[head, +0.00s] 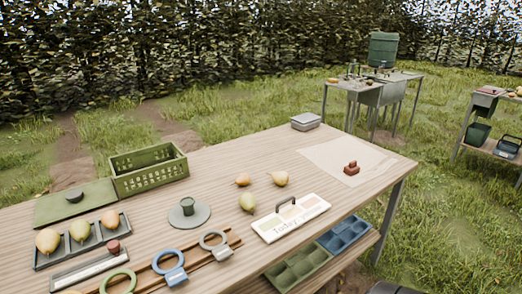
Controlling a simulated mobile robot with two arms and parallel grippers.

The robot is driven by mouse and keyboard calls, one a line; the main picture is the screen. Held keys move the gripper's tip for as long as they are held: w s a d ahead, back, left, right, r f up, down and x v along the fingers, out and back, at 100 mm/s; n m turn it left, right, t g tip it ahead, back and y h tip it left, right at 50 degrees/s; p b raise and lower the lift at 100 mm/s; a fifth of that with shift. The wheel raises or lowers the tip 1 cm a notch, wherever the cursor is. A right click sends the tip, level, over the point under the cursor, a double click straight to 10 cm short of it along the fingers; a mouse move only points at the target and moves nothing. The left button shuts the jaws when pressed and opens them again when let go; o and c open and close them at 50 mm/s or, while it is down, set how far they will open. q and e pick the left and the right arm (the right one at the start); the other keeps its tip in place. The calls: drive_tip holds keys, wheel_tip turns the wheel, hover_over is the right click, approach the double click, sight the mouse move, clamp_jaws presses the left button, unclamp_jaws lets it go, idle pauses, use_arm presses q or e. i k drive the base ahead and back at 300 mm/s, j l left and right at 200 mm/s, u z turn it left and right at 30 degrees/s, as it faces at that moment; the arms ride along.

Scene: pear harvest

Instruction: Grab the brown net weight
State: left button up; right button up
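A small reddish-brown weight (351,169) with a raised knob on top stands on a pale flat sheet (323,147) at the right end of the wooden table (262,146). It looks like the brown net weight, and nothing touches it from above. Neither of my grippers is in view.
A green crate (150,180), several pears, a grey tray (40,264), a grey-green round stand (189,221), ring-shaped tools (168,257) and a handled white board (265,232) occupy the table. A grey box (305,125) stands at the back edge. The sheet around the weight is clear.

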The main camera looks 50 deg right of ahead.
sight(351, 169)
drive_tip(key=z, duration=2.3)
drive_tip(key=i+l+z, duration=0.1)
drive_tip(key=i+l, duration=0.2)
drive_tip(key=i+l+z, duration=0.1)
drive_tip(key=i+l, duration=0.15)
drive_tip(key=i, duration=0.2)
